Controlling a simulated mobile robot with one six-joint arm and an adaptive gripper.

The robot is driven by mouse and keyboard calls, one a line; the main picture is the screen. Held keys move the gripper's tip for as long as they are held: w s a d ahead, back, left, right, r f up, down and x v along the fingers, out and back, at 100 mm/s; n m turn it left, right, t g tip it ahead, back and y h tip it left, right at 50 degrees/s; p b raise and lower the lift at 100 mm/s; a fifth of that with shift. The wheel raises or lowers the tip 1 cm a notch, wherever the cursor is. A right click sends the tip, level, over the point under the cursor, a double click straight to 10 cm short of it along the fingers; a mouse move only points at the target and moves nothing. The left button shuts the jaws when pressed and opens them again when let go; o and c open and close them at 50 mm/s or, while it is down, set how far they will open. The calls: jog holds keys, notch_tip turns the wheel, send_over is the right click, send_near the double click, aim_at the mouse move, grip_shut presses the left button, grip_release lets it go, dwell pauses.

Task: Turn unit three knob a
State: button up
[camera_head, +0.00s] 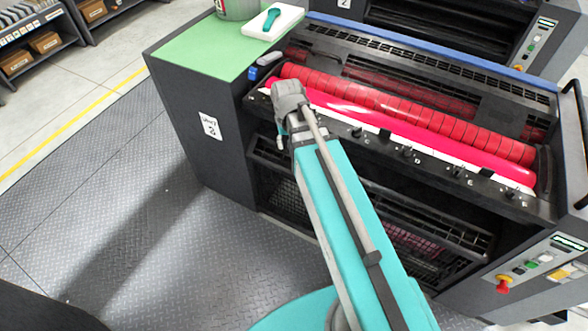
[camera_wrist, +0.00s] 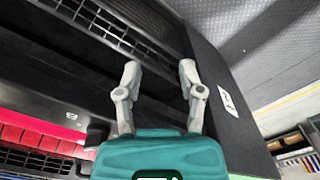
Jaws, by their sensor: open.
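The ink unit (camera_head: 225,160) with a white side label, seemingly ending in 3, stands in the middle of the head view. A row of small dark knobs runs along its front rail; one (camera_head: 407,152) shows right of my arm, with letters beneath the row. Knob a is not visible; my arm covers the left part of the rail. My gripper (camera_wrist: 160,75) is open and empty in the wrist view, its two fingers apart before the unit's dark front. The white label (camera_wrist: 229,100) shows right of them. In the head view my gripper is mostly hidden by my arm.
Red rollers (camera_head: 400,105) lie behind the knob rail. A green top (camera_head: 205,45) holds a can and a white tray (camera_head: 272,22) with a teal tool. A control panel with a red stop button (camera_head: 503,283) is at lower right. Open floor (camera_head: 110,180) lies left.

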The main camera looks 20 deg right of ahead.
jog(key=s+f+b, duration=0.3)
jog(key=s+f, duration=0.1)
jog(key=s, duration=0.1)
jog(key=shift+s+f+n+b, duration=0.2)
jog(key=shift+f+n+b, duration=0.05)
jog(key=shift+n+b, duration=0.15)
